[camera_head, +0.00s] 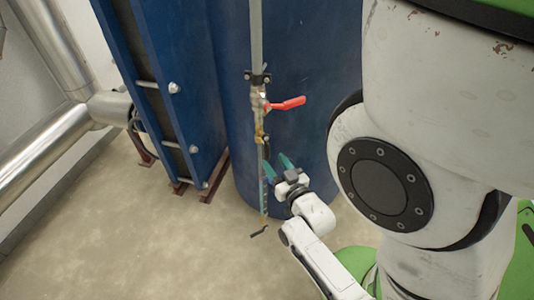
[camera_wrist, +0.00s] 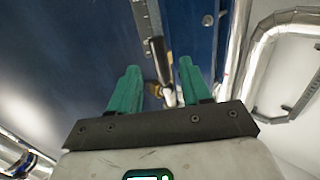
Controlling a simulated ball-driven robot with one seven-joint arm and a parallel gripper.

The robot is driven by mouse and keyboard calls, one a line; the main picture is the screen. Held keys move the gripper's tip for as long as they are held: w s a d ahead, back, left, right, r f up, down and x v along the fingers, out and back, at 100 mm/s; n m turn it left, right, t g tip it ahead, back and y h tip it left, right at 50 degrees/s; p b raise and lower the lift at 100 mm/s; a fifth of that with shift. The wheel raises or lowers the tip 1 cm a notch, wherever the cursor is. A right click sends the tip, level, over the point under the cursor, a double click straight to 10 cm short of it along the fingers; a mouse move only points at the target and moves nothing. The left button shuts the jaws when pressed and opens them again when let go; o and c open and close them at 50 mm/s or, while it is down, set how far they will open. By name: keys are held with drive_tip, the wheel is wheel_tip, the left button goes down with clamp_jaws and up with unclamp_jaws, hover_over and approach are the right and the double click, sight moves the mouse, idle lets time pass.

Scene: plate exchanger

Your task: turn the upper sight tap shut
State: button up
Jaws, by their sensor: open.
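The upper sight tap (camera_head: 259,103) sits on a thin vertical pipe in front of a blue tank. Its red lever (camera_head: 288,103) sticks out to the right, roughly level, across the pipe. My gripper (camera_head: 276,166) is below the lever and near the sight pipe, its green fingers apart and nothing seen held. In the wrist view my gripper (camera_wrist: 158,72) has both green fingers spread. A pale and brass fitting (camera_wrist: 166,94) shows beyond the gap between them; which fitting it is I cannot tell. No red lever is clear there.
The blue tank (camera_head: 310,75) stands close behind the pipe. A lower black handle (camera_head: 259,231) hangs near the floor. A blue plate frame (camera_head: 155,75) with bolts stands left, and silver pipes (camera_head: 45,150) run further left. The floor (camera_head: 130,240) at lower left is clear.

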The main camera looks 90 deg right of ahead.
sight(268, 155)
drive_tip(key=shift+x, duration=2.75)
drive_tip(key=shift+c, duration=0.2)
clamp_jaws()
